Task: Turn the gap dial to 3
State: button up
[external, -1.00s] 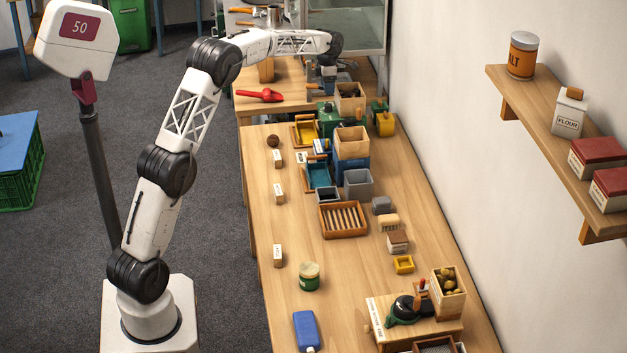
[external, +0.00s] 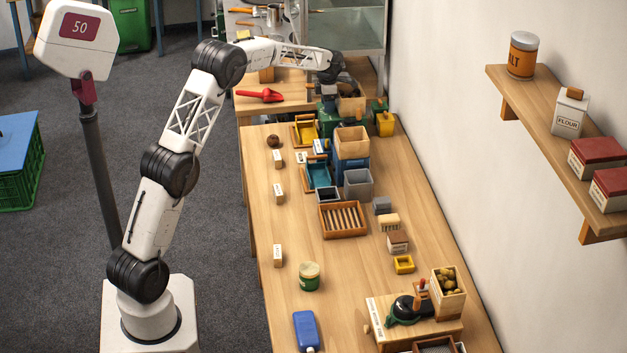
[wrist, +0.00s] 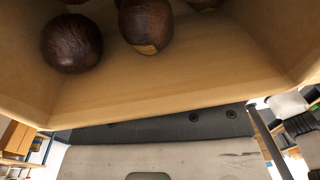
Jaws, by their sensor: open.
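My gripper (external: 328,91) is small and dark in the external view, at the far end of the bench. It points down right beside the wooden hopper (external: 351,107) on the green machine (external: 330,122). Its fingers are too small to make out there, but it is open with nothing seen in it. The wrist view looks closely into a wooden box (wrist: 150,108) that holds brown chestnuts (wrist: 71,43); no fingertips show in it. I cannot pick out the gap dial or its numbers in either view; the machine's front is partly hidden.
A blue machine with a wooden hopper (external: 352,142) stands just nearer than the green one. A red scoop (external: 264,95) lies at the back left.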

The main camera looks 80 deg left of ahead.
jog(key=shift+f, duration=0.15)
jog(key=c, duration=0.9)
jog(key=shift+n, duration=0.8)
jog(key=o, duration=0.9)
